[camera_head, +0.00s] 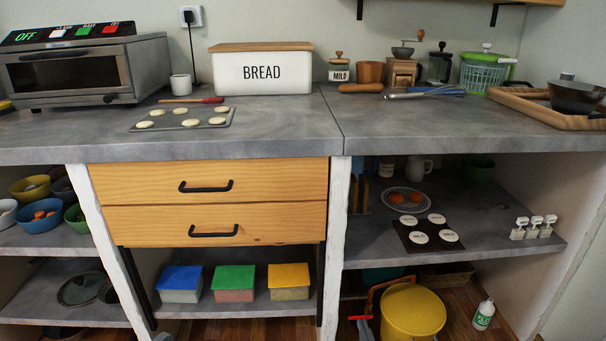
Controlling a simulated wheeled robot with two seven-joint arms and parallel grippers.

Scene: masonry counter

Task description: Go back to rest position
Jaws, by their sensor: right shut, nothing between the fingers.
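I can make out neither my left gripper nor my right gripper in the head view. No arm reaches over the counter (285,127), the drawers or the shelves. I see nothing held anywhere in this view.
A toaster oven (70,72), a baking tray (164,128) with pale rounds, a bread box (262,72) and a wooden tray (530,103) stand on the counter. Both drawers (216,187) are shut. Lidded boxes (233,283) fill the shelf below. A yellow bin (412,312) stands lower right.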

